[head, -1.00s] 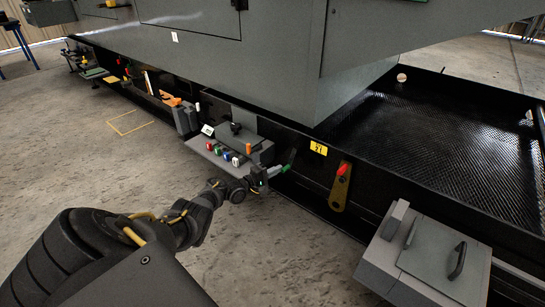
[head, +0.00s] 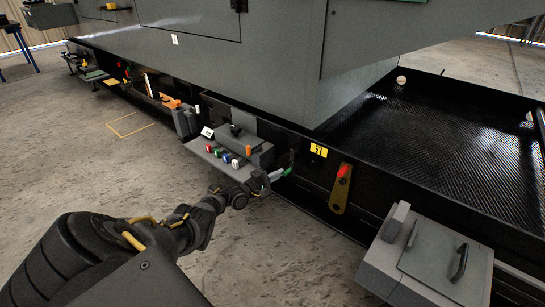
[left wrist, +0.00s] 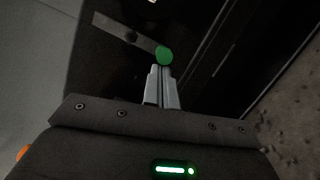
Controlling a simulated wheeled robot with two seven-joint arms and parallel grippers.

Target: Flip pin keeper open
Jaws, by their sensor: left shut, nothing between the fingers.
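A flat grey bar with a round green knob (left wrist: 164,56) at its end shows in the left wrist view. It looks like the pin keeper. The green knob also shows small in the head view (head: 288,171), on the dark side wall of the machine. My left gripper (left wrist: 162,70) is shut and empty, with its fingertips right at the knob; whether they touch I cannot tell. In the head view the left gripper (head: 277,175) reaches the knob from the left. The bar's far end lies on a dark surface. My right gripper is out of view.
A brass plate (head: 340,195) with a red knob hangs on the wall beside a yellow tag (head: 318,150). A grey shelf (head: 215,160) with coloured knobs sits just left of the gripper. A grey lidded box (head: 425,260) stands at right. The concrete floor in front is open.

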